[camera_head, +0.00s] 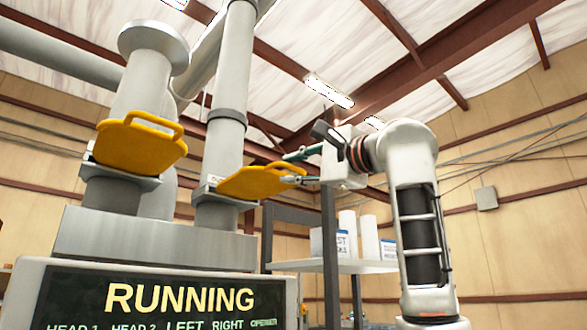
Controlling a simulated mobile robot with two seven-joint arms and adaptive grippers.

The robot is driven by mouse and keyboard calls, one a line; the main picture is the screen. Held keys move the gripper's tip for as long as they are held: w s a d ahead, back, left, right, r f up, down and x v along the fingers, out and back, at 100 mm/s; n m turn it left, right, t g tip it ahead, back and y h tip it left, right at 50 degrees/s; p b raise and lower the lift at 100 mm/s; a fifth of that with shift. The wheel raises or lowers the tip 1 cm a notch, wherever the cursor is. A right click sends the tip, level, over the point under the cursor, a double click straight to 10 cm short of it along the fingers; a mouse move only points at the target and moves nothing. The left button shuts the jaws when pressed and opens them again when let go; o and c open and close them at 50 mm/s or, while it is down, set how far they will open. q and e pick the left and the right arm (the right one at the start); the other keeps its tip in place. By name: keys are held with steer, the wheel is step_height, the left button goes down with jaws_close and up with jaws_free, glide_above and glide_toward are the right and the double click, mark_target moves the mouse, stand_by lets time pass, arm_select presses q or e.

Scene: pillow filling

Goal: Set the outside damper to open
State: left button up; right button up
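Two yellow damper plates with loop handles sit in slots on the grey vertical pipes. The left plate (140,146) sticks out of the left pipe's collar. The right plate (255,182) sticks out of the right pipe's collar, its handle end pointing right. Small labels on the collars are mostly covered or too small to read, so I cannot tell which is the outside damper. My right gripper (287,169) is open, one finger above and one below the right plate's handle end. I cannot tell whether they touch it. My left gripper is not in view.
Below the pipes stands a grey housing (150,238) with a sign (165,300) reading RUNNING. A shelf (330,265) with white boxes and rolls stands behind my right arm. The space right of that arm is clear up to the wall.

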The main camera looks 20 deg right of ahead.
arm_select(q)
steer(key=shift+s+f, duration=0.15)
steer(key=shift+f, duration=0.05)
arm_select(e)
steer(key=v, duration=1.2)
